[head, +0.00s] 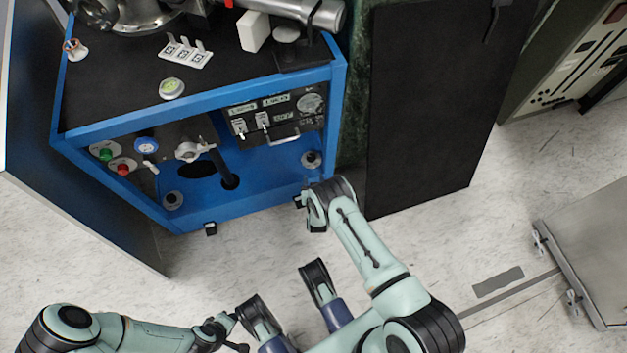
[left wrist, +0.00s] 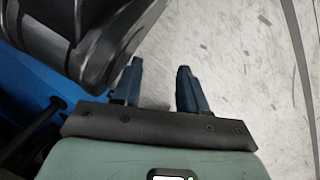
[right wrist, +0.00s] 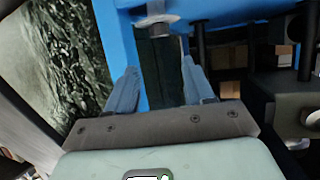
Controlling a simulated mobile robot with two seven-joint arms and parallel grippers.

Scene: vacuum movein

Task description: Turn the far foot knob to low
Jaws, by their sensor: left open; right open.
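Two round grey knobs show low on the blue cabinet (head: 247,197) in the head view: a left one (head: 173,200) and a right one (head: 311,160). I cannot tell for sure which is the far foot knob. My right gripper (head: 303,202) is at the cabinet's lower right corner, just below the right knob. In the right wrist view its fingers (right wrist: 160,90) are open and empty, with a grey round part (right wrist: 156,22) on the blue frame beyond the tips. My left gripper (left wrist: 157,80) is open and empty over the floor, away from the knobs.
A black panel (head: 430,100) stands right of the cabinet. Another dark panel (head: 90,200) stands at its left. A grey cart (head: 595,250) is at the far right. Buttons, valves and switches fill the cabinet front. The floor (head: 420,240) before the black panel is clear.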

